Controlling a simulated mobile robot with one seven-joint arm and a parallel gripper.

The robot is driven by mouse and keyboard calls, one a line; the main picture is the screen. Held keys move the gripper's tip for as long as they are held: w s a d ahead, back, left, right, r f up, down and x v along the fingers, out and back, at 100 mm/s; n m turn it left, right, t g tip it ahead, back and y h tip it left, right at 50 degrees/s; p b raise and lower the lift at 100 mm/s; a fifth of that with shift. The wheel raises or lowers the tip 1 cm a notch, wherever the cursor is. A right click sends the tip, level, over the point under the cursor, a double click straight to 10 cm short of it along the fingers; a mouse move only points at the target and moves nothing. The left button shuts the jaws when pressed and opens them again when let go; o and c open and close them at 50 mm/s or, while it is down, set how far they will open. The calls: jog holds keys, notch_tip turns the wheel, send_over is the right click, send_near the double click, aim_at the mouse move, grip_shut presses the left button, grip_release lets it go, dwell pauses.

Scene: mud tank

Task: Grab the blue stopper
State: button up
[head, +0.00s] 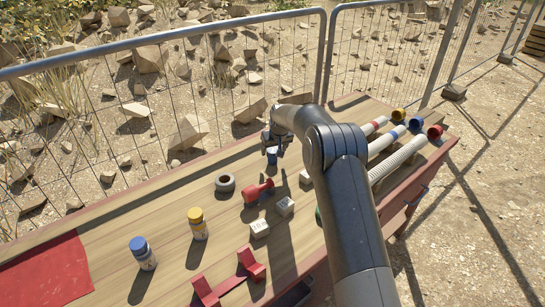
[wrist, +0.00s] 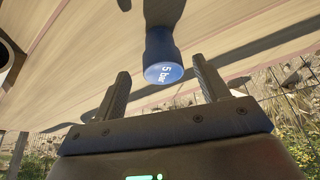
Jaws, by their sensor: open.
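The blue stopper (head: 272,157) stands on the wooden table near its far edge. In the wrist view the blue stopper (wrist: 163,58) shows a round end face marked "5 bar". My gripper (head: 271,141) is at the far side of the table, right at the stopper in the head view. In the wrist view my gripper (wrist: 161,76) is open, with the stopper showing between the two fingertips and a visible gap on each side. I cannot tell how far the stopper reaches between the fingers.
A grey ring (head: 225,183), a red stopper-like piece (head: 258,192) and white blocks (head: 260,229) lie nearby. Blue-capped (head: 144,254) and yellow-capped (head: 197,224) bottles, a red stand (head: 207,292) and a red mat (head: 45,276) are left or nearer. Tubes (head: 398,160) lie right. A wire fence (head: 150,110) runs behind.

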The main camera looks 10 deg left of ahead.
aim_at(273, 151)
jog(key=x, duration=0.3)
jog(key=shift+a+f, duration=0.15)
jog(key=shift+f, duration=0.15)
jog(key=shift+c, duration=0.2)
jog(key=c, duration=1)
